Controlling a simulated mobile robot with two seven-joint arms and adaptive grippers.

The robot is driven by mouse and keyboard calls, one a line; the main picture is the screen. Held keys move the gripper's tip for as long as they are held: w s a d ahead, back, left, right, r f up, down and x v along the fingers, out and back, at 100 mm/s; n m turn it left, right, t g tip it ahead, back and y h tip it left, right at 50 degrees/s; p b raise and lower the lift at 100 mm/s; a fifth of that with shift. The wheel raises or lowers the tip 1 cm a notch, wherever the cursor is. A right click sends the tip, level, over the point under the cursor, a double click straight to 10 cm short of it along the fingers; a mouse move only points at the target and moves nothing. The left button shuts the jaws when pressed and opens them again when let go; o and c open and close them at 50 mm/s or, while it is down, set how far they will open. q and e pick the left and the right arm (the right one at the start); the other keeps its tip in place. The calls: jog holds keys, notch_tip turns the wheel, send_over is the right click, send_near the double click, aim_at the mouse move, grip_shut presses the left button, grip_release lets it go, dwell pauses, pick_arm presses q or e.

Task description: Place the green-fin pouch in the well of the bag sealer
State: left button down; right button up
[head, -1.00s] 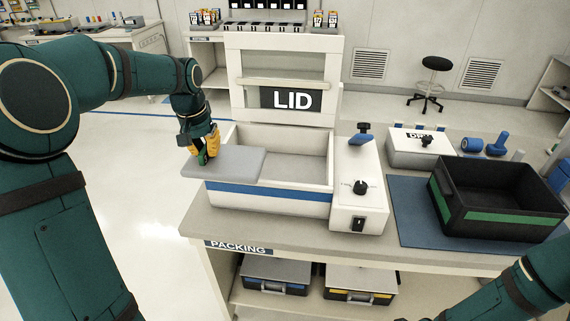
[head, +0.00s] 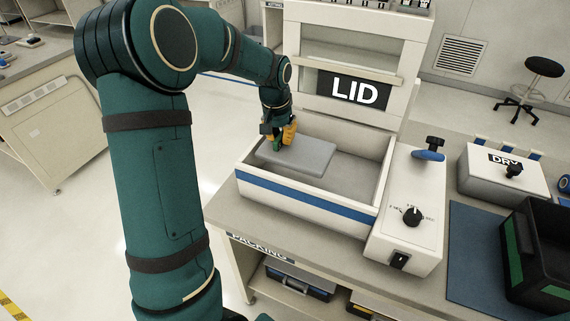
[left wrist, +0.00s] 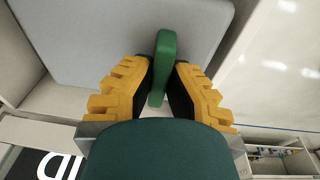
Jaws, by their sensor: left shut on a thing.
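The pouch (head: 296,157) is a flat grey slab with a green fin (left wrist: 164,62). My left gripper (head: 281,137) is shut on the fin, with its yellow fingers on either side of it in the left wrist view. The pouch lies within the walls of the bag sealer's well (head: 347,174), towards its left end. I cannot tell whether it touches the well's floor. The bag sealer (head: 300,199) is white with a blue stripe, and its lid (head: 354,90) stands raised behind the well. My right gripper is out of view.
The sealer's control box (head: 407,200), with a knob and a blue-handled lever, stands right of the well. A blue mat (head: 478,252) with a black bin (head: 542,245) and a white box labelled DRY (head: 490,177) are farther right. The well's right part is clear.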

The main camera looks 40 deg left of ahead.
pick_arm(q)
notch_tip(320, 180, down, 9)
jog(key=shift+b, duration=0.8)
jog(key=shift+f, duration=0.15)
jog(key=c, duration=1.1)
grip_release()
jog(key=shift+c, duration=0.2)
jog(key=r, duration=0.3)
jog(key=s+r+p, duration=0.1)
jog(key=r, duration=0.3)
jog(key=r+p, duration=0.1)
jog(key=r, duration=0.3)
jog(key=shift+s, duration=0.15)
jog(key=shift+s+r+p, duration=0.1)
jog(key=shift+r+p, duration=0.2)
jog(key=shift+r, duration=0.3)
